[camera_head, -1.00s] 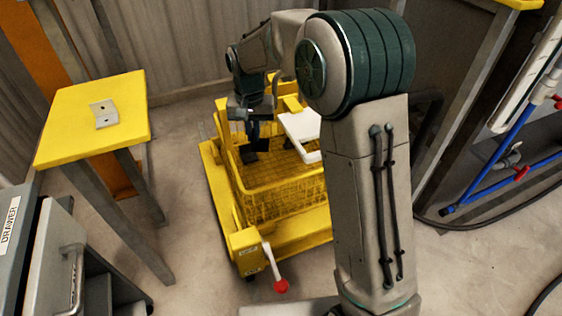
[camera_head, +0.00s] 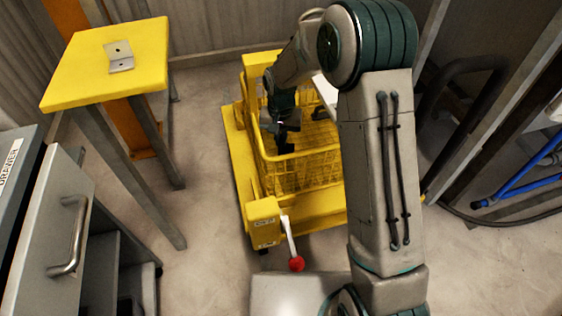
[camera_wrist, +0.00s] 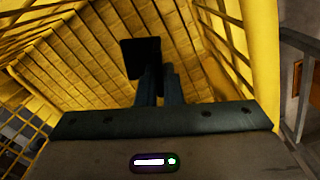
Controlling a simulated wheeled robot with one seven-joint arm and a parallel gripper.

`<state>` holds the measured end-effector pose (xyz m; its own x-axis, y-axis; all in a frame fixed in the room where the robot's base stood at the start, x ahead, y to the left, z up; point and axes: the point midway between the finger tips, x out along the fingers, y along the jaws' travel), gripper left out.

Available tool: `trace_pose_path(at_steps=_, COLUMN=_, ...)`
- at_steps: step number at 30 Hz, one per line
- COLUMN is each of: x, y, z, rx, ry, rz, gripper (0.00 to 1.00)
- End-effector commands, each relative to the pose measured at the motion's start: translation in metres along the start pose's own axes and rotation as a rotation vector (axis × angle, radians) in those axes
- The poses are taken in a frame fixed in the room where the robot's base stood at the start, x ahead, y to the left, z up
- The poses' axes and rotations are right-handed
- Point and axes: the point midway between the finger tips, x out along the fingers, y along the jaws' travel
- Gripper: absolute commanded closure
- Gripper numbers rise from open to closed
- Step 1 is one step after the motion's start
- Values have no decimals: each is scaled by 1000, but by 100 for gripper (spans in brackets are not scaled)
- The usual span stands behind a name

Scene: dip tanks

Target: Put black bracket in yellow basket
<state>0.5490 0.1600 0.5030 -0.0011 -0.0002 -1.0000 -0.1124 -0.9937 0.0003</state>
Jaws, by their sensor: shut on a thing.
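The black bracket (camera_wrist: 141,55) is in my gripper (camera_wrist: 160,85), whose jaws are shut on it. In the wrist view its dark plate shows beyond the fingertips, with the yellow slats of the basket behind it. In the head view the yellow basket (camera_head: 305,172) is a wire basket on a yellow base, in the middle of the picture. My gripper (camera_head: 282,128) points down within the basket's outline, with the dark bracket (camera_head: 285,146) at its lower end. I cannot tell whether the bracket touches the basket floor.
A yellow table (camera_head: 75,80) at the left holds a light metal bracket (camera_head: 119,56). A grey drawer unit (camera_head: 55,225) stands at the lower left. A lever with a red knob (camera_head: 296,263) sticks out in front of the basket. A white thing (camera_head: 326,90) shows behind my arm.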

Motion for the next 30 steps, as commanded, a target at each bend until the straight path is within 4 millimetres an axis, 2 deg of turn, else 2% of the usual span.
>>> trace_pose_path(at_steps=1, x=17, y=0, z=0, rx=-1, ry=-1, rz=0, gripper=100)
trace_pose_path(at_steps=3, x=30, y=0, z=0, rx=-1, ry=-1, rz=1, gripper=100)
trace_pose_path(at_steps=11, x=50, y=0, z=0, rx=0, ry=1, rz=-1, gripper=100)
trace_pose_path(at_steps=18, x=84, y=0, z=0, rx=0, ry=0, rz=0, gripper=100)
trace_pose_path(at_steps=30, x=90, y=0, z=-1, rx=0, ry=2, rz=-1, gripper=100)
